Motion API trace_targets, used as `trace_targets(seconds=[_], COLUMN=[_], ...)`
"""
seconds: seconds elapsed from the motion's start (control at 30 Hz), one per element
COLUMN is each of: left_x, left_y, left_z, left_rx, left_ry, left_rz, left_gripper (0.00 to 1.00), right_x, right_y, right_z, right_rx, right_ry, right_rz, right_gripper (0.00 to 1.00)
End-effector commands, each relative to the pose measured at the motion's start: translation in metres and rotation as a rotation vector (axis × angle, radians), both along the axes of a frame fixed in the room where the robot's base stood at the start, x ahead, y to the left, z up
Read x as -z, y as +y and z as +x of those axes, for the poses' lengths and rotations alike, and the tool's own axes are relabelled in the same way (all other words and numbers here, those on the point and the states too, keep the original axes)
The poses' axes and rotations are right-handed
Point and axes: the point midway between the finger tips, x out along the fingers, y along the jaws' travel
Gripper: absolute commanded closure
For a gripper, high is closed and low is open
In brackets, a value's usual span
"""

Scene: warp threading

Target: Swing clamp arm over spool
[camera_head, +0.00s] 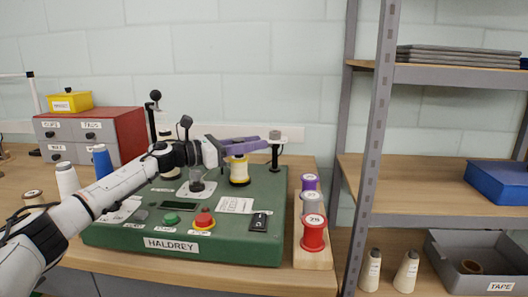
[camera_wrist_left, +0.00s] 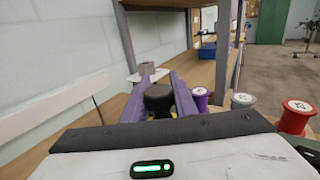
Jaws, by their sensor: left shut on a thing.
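The yellow spool (camera_head: 239,172) stands upright on the green machine (camera_head: 190,247), and a sliver of yellow shows low in the left wrist view. The clamp (camera_head: 275,155) has a dark upright post with a grey cap and pale plate, just right of the spool. My left gripper (camera_head: 262,144) reaches over the spool with its purple fingers, which hide the spool's top. In the left wrist view a dark round knob (camera_wrist_left: 159,97) sits between the fingers. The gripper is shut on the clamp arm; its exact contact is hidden. My right gripper is out of view.
A wooden rack (camera_head: 313,258) with purple, grey and red spools stands right of the machine. Red and green buttons are on its front. A grey metal shelf (camera_head: 368,180) rises farther right. A drawer box (camera_head: 125,128) and loose cones are at left.

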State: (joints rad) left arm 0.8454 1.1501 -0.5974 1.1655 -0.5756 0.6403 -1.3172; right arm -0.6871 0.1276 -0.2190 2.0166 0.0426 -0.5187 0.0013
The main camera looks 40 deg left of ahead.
Motion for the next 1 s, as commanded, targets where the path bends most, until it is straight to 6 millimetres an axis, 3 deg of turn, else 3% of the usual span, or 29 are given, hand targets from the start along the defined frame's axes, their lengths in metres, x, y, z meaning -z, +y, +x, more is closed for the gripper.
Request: trace_targets(seconds=[0.4,0.43,0.53,0.87,1.0], left_x=[-0.001,-0.001,-0.001,0.000,0.003], left_y=[0.003,0.003,0.003,0.005,0.012], left_z=[-0.001,-0.001,-0.001,-0.003,-0.017], left_rx=[-0.001,-0.001,-0.001,-0.001,-0.003], left_ry=[-0.001,-0.001,-0.001,0.000,0.002], left_rz=[0.000,0.000,0.000,0.001,0.003], left_gripper=[1.00,0.70,0.56,0.56,0.56], right_x=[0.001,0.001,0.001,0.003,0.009], right_y=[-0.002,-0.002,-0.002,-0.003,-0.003], right_z=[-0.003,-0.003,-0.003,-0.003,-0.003], right_rx=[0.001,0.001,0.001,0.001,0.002], right_ry=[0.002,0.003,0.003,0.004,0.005], right_rz=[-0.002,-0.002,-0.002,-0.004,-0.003], right_gripper=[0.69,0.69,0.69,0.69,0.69])
